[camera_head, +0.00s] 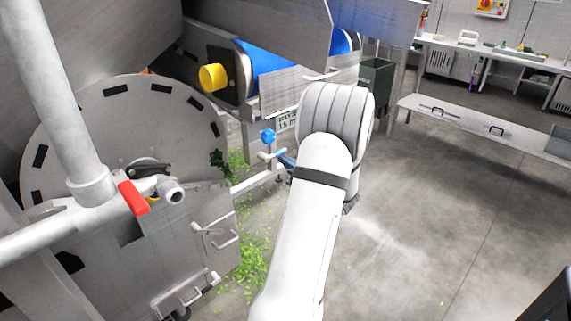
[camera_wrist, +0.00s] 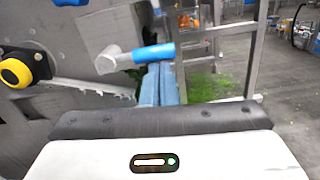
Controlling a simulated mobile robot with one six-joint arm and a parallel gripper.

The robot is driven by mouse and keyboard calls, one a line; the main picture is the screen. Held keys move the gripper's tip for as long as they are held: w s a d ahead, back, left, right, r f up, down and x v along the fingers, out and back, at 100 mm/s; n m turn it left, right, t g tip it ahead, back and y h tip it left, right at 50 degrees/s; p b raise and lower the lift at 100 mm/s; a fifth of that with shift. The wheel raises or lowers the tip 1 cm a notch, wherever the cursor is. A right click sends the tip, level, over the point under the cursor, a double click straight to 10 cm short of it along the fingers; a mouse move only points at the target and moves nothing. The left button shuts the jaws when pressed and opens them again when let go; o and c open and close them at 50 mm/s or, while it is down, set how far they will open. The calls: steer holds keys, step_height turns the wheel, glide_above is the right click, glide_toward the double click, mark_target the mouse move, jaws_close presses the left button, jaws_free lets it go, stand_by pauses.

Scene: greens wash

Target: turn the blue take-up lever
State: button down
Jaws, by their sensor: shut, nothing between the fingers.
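The blue take-up lever (camera_wrist: 153,53) shows in the wrist view as a blue grip on a grey hub, lying sideways just beyond my fingertips. In the head view the lever (camera_head: 272,154) is a small light-blue bar low on the conveyor frame, left of my arm. My gripper (camera_wrist: 159,68) is shut and empty, its two blue-grey fingers side by side just below the grip in the wrist view. I cannot tell whether they touch it. In the head view my gripper (camera_head: 287,160) is mostly hidden behind my wrist.
A blue knob (camera_head: 268,136) sits above the lever. A steel drum machine (camera_head: 100,140) with a red-handled valve (camera_head: 132,198) stands left. A yellow knob (camera_head: 213,77) is on the conveyor end. Green scraps (camera_head: 255,260) litter the floor. Open floor (camera_head: 430,210) lies right.

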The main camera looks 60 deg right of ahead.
steer(key=shift+f, duration=0.1)
steer(key=s+a+f, duration=0.2)
steer(key=s+f, duration=0.2)
steer(key=s, duration=0.6)
steer(key=shift+s+a, duration=0.15)
steer(key=shift+s, duration=0.15)
steer(key=shift+f, duration=0.1)
stand_by(0.3)
